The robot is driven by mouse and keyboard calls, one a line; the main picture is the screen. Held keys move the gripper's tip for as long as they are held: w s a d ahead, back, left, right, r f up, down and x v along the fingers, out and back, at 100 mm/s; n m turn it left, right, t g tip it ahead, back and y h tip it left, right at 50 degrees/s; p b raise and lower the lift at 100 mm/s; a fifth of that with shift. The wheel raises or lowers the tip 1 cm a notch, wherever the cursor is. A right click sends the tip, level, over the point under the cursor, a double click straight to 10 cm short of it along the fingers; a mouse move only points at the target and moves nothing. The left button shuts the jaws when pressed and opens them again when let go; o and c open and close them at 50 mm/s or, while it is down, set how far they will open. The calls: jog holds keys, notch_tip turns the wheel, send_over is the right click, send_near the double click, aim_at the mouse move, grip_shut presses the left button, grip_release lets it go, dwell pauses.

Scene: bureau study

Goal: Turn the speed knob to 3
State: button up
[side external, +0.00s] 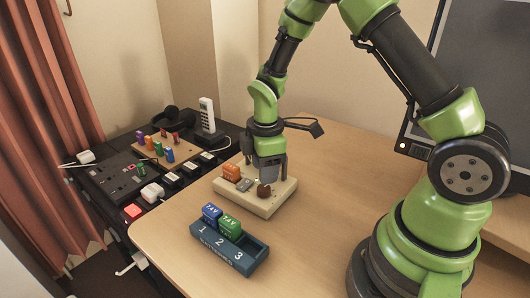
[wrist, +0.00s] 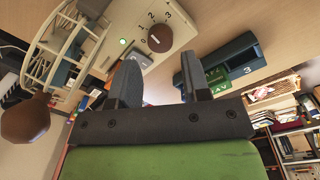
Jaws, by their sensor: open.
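The speed knob is a round brown knob (side external: 263,191) on a cream base (side external: 265,206). In the wrist view the knob (wrist: 160,38) shows a small white mark and printed numbers, with 2 and 3 readable above it. I cannot tell which number the mark points to. My gripper (side external: 268,180) points down over the base, close to the knob. In the wrist view my gripper (wrist: 160,78) has its fingers apart with nothing between them, and the knob lies beyond the fingertips. A small green light (wrist: 123,41) and a grey switch (wrist: 140,60) sit beside the knob.
A cream cage-like frame (wrist: 58,50) is nearby.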

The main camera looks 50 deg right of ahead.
aim_at(264, 187)
jog(key=shift+r, duration=2.35)
notch_tip(264, 187, down, 10)
jog(key=n, duration=0.5)
jog(key=shift+w+n, duration=0.15)
jog(key=shift+n, duration=0.25)
jog(key=c, duration=0.6)
